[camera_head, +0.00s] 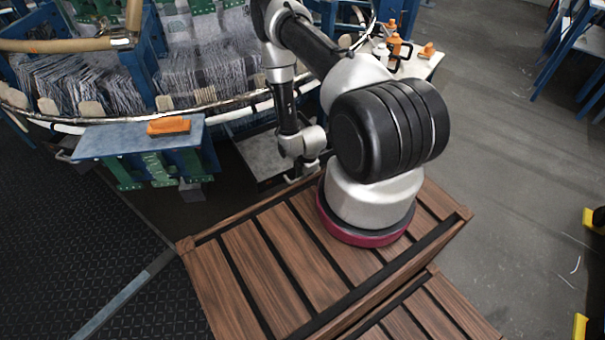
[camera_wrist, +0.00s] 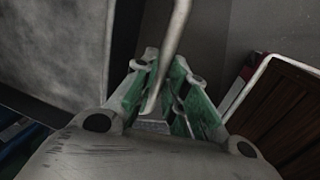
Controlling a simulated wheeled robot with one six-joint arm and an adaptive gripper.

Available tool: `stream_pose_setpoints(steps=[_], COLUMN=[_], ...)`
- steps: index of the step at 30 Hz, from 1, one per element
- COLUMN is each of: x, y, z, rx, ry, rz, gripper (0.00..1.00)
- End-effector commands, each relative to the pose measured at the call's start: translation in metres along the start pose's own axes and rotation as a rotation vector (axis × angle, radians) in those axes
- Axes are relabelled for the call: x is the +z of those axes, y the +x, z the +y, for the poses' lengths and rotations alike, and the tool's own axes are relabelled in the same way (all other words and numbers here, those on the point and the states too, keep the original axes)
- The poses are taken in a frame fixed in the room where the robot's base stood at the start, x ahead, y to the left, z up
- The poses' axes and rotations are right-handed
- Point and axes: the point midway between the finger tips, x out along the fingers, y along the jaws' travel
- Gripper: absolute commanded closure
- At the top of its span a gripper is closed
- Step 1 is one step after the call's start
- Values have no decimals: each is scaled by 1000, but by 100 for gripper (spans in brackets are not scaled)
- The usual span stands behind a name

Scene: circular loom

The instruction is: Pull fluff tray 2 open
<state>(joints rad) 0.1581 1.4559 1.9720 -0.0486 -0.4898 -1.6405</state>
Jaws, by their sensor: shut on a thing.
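The fluff tray (camera_head: 264,158), dark-rimmed with a grey flat inside, sits low beneath the loom, with part of it showing out beside the wooden platform. My arm covers its right part. In the wrist view a broad grey surface (camera_wrist: 60,45), apparently the tray, fills the upper left. My gripper (camera_wrist: 162,88), with green and grey fingers, is shut on a pale round bar (camera_wrist: 176,35), the tray's handle, which runs up between the fingers. In the head view my gripper is down at the tray's front edge, mostly hidden by the arm. No tray number is readable.
The slatted wooden platform (camera_head: 262,255) lies right in front of the tray. A blue-grey shelf (camera_head: 130,140) with an orange block (camera_head: 168,126) juts out at left. A white table (camera_head: 424,66) with orange bottles stands behind my arm. Grey floor (camera_head: 500,170) is open at right.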

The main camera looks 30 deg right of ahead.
Motion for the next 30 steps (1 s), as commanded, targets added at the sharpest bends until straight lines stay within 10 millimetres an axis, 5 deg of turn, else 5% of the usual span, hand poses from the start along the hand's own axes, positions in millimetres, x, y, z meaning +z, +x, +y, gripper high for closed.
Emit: stream_pose_setpoints(steps=[5, 6, 10, 21, 30], x=[0, 0, 0, 0, 0], y=[-1, -1, -1, -6, -66], z=[-7, -7, -7, -4, -3], rx=[-15, -16, -15, -10, -9], ry=[3, 3, 3, 2, 2], rz=[0, 0, 0, 0, 0], gripper=[100, 84, 65, 65, 65])
